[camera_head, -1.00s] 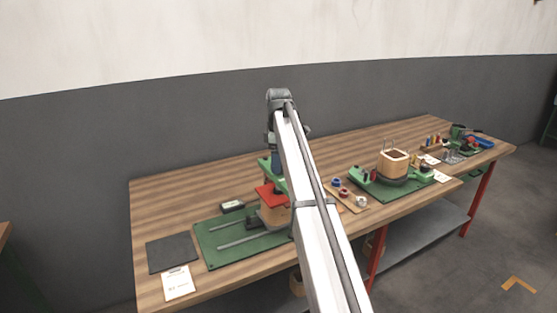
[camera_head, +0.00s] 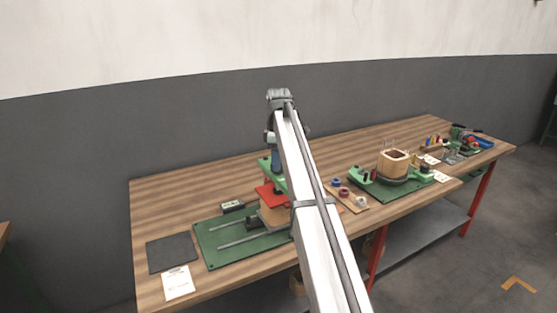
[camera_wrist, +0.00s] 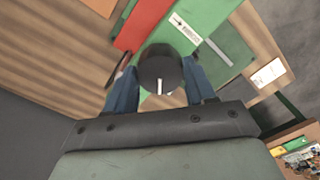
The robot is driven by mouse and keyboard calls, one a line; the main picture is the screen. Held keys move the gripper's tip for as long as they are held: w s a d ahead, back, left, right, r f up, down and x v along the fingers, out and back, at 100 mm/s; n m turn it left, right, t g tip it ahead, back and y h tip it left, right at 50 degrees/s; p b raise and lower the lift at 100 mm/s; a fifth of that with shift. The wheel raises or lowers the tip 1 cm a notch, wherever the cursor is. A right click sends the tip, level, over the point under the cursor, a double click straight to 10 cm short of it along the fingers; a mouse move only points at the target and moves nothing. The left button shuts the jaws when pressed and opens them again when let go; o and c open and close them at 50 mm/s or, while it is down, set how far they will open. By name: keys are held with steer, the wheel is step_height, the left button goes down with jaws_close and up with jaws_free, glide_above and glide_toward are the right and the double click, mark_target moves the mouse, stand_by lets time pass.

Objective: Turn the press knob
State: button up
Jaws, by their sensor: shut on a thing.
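The press knob (camera_wrist: 158,66) is a dark round knob with a white mark on top, seen from above in the wrist view. My gripper (camera_wrist: 162,80) has its blue fingers on both sides of the knob and is shut on it. In the head view, my gripper (camera_head: 276,160) is above the green press (camera_head: 265,166), partly hidden by my arm. The knob itself is hidden there. A red press plate (camera_head: 268,195) sits above a wooden block (camera_head: 273,217) on the green base (camera_head: 225,252).
A dark mat (camera_head: 171,253) and a white card (camera_head: 178,283) lie on the left of the wooden table (camera_head: 160,200). To the right are a small board with colored spools (camera_head: 345,193) and a coil fixture (camera_head: 394,163). The back of the table is clear.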

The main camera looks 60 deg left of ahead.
steer(key=m, duration=0.4)
stand_by(0.4)
steer(key=o, duration=1)
steer(key=shift+o, duration=0.2)
steer(key=shift+r, duration=0.1)
step_height(320, 180, up, 14)
steer(key=shift+f, duration=0.2)
